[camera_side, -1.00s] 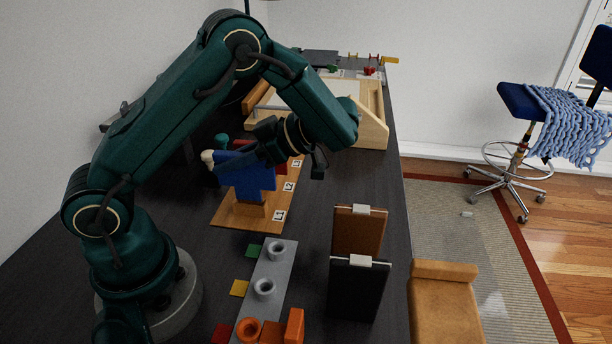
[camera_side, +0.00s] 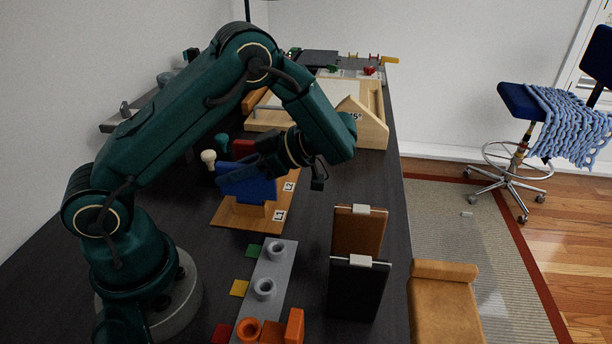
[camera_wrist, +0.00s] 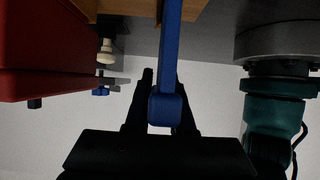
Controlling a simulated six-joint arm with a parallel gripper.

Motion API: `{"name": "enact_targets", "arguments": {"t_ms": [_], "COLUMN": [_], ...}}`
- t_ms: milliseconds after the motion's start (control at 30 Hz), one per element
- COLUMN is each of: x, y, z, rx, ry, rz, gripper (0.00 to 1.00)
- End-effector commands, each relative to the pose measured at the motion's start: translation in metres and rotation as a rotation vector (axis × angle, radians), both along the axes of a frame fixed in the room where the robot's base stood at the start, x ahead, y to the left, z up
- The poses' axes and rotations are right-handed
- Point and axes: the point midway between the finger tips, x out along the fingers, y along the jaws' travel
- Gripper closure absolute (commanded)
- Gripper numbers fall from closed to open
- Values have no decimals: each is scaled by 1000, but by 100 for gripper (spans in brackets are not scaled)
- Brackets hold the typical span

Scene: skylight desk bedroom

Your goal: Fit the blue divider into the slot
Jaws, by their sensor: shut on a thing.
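The blue divider (camera_side: 247,186) is a flat plate held on edge over the wooden base (camera_side: 226,217). My gripper (camera_side: 262,166) is shut on its upper part. In the wrist view, the divider (camera_wrist: 170,60) is a narrow blue strip between my two dark fingers. Its lower edge is close above or at a wooden block (camera_side: 252,209) on the base. I cannot tell whether it is inside the slot, as the slot itself is hidden. A red panel (camera_side: 243,146) stands behind, and a large red piece (camera_wrist: 50,50) fills the left of the wrist view.
A cream knob (camera_side: 208,157) stands just left of the divider. A grey strip with cups (camera_side: 270,285) lies in front. Brown and black clipped panels (camera_side: 358,230) stand to the right. A wooden tray (camera_side: 375,130) is behind. Dark desk is clear between base and panels.

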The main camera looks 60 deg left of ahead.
Motion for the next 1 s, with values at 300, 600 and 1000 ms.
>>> {"name": "enact_targets", "arguments": {"t_ms": [300,600,1000], "x": [0,0,21], "y": [0,0,-20], "z": [-5,-5,9], "rx": [-1,-1,-2], "ry": [-1,-1,-4], "rz": [0,0,-1], "gripper": [51,43,43]}}
